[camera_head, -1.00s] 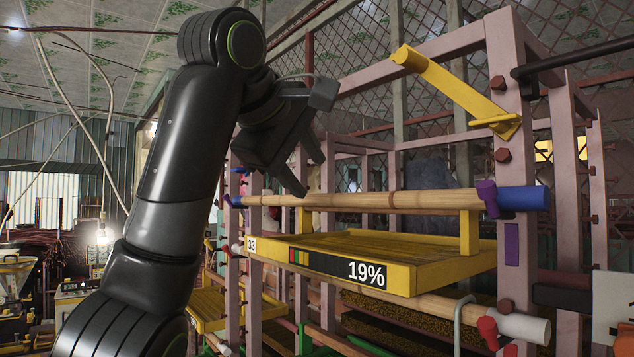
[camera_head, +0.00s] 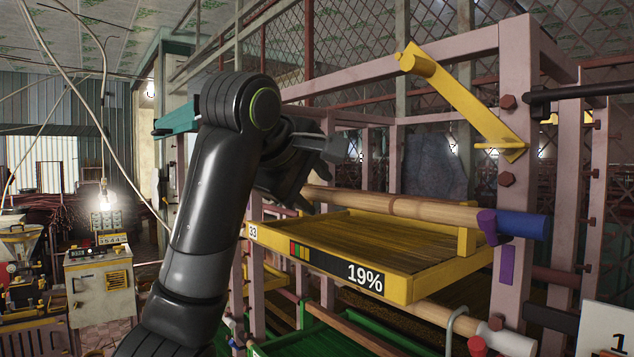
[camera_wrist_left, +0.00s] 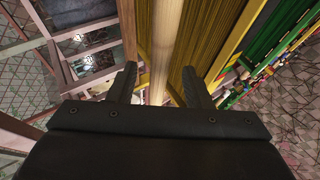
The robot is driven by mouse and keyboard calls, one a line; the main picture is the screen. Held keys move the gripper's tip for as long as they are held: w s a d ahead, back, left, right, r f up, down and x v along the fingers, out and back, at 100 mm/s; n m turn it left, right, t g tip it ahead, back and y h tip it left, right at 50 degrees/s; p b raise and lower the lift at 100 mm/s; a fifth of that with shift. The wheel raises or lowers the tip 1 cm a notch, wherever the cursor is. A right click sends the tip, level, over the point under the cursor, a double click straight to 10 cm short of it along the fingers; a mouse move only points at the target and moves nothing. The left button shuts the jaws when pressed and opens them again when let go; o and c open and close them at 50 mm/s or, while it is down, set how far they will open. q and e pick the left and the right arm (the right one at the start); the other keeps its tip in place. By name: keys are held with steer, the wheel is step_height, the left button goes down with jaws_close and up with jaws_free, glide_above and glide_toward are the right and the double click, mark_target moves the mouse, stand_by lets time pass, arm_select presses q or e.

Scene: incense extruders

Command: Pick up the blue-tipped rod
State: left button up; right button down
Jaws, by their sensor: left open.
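The blue-tipped rod (camera_head: 430,209) is a pale wooden rod lying level along the front of the rack, above the yellow tray. Its blue end (camera_head: 522,224) is at the right, beside a purple holder (camera_head: 488,222). My left gripper (camera_head: 303,204) is open at the rod's left part, and my arm hides the rod's left end. In the left wrist view the rod (camera_wrist_left: 165,45) runs lengthwise between the two spread fingers of the gripper (camera_wrist_left: 160,84), with gaps on both sides. I cannot tell how deep the rod is between them. My right gripper is not in view.
A yellow tray (camera_head: 400,287) marked 19% sits just below the rod. Pink rack posts (camera_head: 513,150) and a slanted yellow arm (camera_head: 455,95) stand at the right. Another rod with a white end (camera_head: 508,340) lies lower. A control cabinet (camera_head: 102,290) stands at the left.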

arm_select(q)
steer(key=shift+d, duration=0.1)
jaws_close()
steer(key=shift+r, duration=0.1)
stand_by(0.6)
